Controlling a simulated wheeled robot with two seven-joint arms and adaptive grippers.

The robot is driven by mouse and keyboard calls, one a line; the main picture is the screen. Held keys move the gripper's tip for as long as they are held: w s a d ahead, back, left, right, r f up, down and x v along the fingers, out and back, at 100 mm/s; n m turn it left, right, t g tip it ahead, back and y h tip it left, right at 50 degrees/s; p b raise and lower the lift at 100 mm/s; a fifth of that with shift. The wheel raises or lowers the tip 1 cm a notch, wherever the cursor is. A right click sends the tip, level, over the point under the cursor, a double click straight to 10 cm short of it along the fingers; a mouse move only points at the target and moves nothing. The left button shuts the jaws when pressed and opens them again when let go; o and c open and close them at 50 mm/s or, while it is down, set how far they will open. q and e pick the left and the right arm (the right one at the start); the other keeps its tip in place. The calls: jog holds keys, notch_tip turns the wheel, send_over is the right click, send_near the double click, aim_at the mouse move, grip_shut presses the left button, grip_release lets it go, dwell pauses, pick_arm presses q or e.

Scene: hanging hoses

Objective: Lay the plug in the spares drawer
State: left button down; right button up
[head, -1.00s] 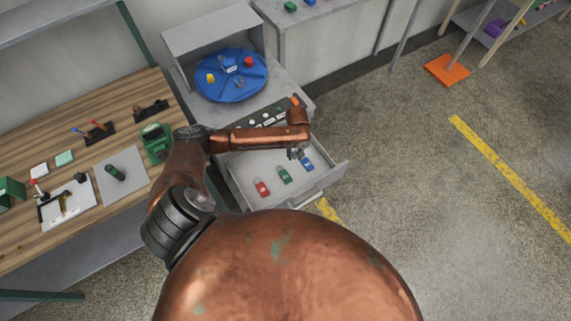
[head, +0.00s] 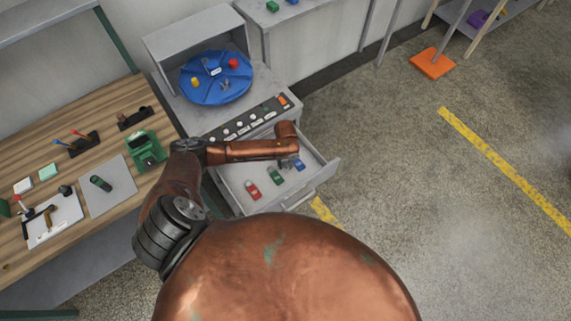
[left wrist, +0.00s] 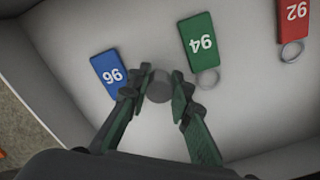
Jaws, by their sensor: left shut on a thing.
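The spares drawer (head: 323,173) is pulled open below the counter. My left gripper (head: 289,164) is over its inside, near the blue tag. In the left wrist view the gripper (left wrist: 157,92) is shut on a small grey round piece, the plug (left wrist: 158,86), seen end-on between the fingertips. The light drawer floor lies beneath it; I cannot tell whether the plug touches it. In the head view the plug is too small and hidden to make out. My right gripper is not in view.
In the drawer lie a blue tag 96 (left wrist: 107,72), a green tag 94 (left wrist: 198,46) and a red tag 92 (left wrist: 294,20). Bare floor shows between the tags. Above stand a button panel (head: 240,124) and a blue turntable (head: 210,92); a workbench (head: 108,145) is left.

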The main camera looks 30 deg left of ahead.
aim_at(285, 163)
pick_arm(q)
jog(key=c, duration=2.1)
grip_release()
jog(key=o, duration=0.4)
jog(key=shift+c, duration=0.2)
notch_tip(285, 163, up, 12)
jog(key=p, duration=0.2)
jog(key=shift+r, duration=0.15)
